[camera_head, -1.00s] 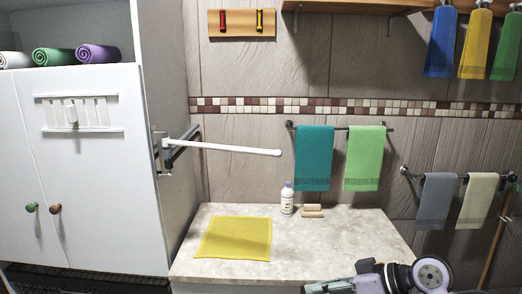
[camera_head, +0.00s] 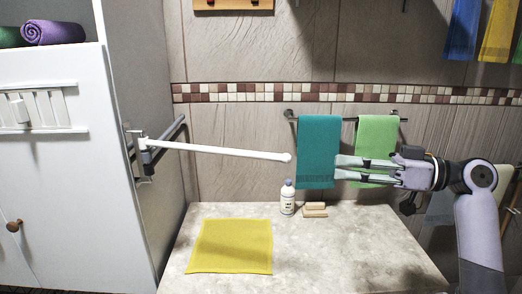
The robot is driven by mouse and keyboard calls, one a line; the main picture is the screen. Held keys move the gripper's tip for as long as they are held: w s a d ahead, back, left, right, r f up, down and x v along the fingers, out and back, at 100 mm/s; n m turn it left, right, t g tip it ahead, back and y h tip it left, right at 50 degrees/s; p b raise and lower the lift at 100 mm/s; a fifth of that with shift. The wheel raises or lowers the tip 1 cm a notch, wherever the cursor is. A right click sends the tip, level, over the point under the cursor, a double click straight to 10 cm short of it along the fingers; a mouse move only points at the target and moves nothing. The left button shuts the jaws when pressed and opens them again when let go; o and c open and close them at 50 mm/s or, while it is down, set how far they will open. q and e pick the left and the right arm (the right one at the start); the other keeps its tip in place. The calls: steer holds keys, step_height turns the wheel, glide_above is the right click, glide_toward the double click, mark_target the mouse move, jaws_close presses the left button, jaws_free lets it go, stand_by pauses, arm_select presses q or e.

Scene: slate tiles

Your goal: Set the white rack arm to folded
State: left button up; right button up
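The white rack arm (camera_head: 215,150) sticks out to the right from a grey bracket (camera_head: 150,150) on the cabinet's side. It slopes slightly down to a rounded free end in front of the tiled wall. My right gripper (camera_head: 337,167) comes in from the right at about the same picture height and points left at the arm's free end. Its two fingers are apart with a narrow gap and nothing between them. A clear space separates the fingertips from the rack arm. My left gripper is not in view.
A teal towel (camera_head: 318,150) and a green towel (camera_head: 377,140) hang on a wall rail behind my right gripper. A white bottle (camera_head: 287,200), tan blocks (camera_head: 314,210) and a yellow cloth (camera_head: 231,246) are on the counter (camera_head: 340,255). The white cabinet (camera_head: 75,190) stands left.

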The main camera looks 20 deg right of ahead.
mark_target(266, 156)
steer(key=p+x, duration=0.2)
steer(key=x, duration=0.3)
steer(key=p+x, duration=0.2)
steer(key=x, duration=0.3)
steer(key=p+x, duration=0.2)
steer(key=x, duration=0.3)
steer(key=shift+s+a+r, duration=0.1)
steer(key=shift+a+r, duration=0.1)
steer(key=shift+a, duration=0.2)
steer(key=shift+w+a+f, duration=0.15)
steer(key=shift+w+a, duration=0.2)
steer(key=shift+a, duration=0.05)
steer(key=shift+c, duration=0.6)
jaws_close()
